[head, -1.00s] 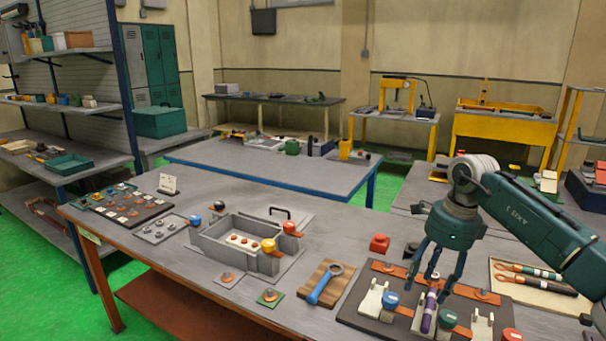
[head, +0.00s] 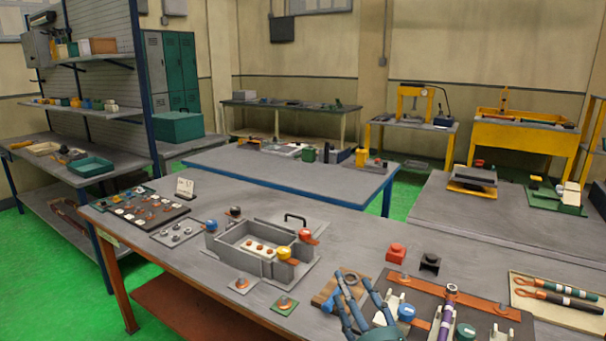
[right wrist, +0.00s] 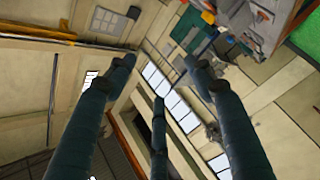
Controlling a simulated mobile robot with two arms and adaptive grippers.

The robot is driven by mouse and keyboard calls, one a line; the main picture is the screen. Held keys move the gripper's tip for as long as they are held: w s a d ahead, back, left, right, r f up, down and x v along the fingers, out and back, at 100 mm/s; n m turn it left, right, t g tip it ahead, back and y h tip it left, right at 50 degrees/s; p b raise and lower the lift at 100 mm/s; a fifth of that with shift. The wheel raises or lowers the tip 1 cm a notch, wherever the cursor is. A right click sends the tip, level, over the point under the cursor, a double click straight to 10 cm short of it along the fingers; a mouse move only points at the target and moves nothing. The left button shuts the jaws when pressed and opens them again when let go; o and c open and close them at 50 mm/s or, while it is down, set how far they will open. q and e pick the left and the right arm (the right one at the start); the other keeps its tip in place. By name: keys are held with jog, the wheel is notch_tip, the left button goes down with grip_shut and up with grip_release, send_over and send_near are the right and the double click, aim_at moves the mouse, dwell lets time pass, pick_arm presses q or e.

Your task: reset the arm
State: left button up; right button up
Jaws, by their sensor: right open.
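My right gripper (head: 352,284) is at the bottom of the head view, with its dark blue-green fingers pointing up. It is open and empty, spread in front of the wooden block with the ring-ended blue tool, which it partly hides. In the right wrist view the spread fingers (right wrist: 158,75) have nothing between them, and walls, windows and shelving lie far beyond. The rest of my right arm is out of the head view. My left gripper is not in view.
A purple rod (head: 445,314) stands tilted on the dark fixture board at the lower right. A grey open box (head: 243,250) sits left on the workbench (head: 190,275). A tray (head: 545,304) with cable tools lies right. Bare bench surface lies behind the red block (head: 396,253).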

jog(key=s+d+f+m+g+h, duration=0.25)
jog(key=s+d+f+m, duration=0.2)
jog(key=f, duration=0.35)
jog(key=s+d+f+m+g+h, duration=0.2)
jog(key=s+d+f+m+g, duration=0.2)
jog(key=s+f, duration=0.3)
jog(key=s+d+f+m+g, duration=0.15)
jog(key=s+f+g, duration=0.35)
jog(key=s, duration=0.6)
jog(key=s+d+f+m+g, duration=0.1)
jog(key=s+f+m+g, duration=0.2)
jog(key=s+f, duration=0.55)
jog(key=s+f+g, duration=0.1)
jog(key=s+f, duration=0.2)
jog(key=f, duration=0.9)
jog(key=s+f+g, duration=0.1)
jog(key=s+f, duration=0.1)
jog(key=f, duration=1.1)
jog(key=s+d+f+g, duration=0.1)
jog(key=s+d+f, duration=0.1)
jog(key=s+f, duration=1.3)
jog(key=shift+s+d+f, duration=0.25)
jog(key=shift+s+f, duration=0.1)
jog(key=shift+s, duration=0.9)
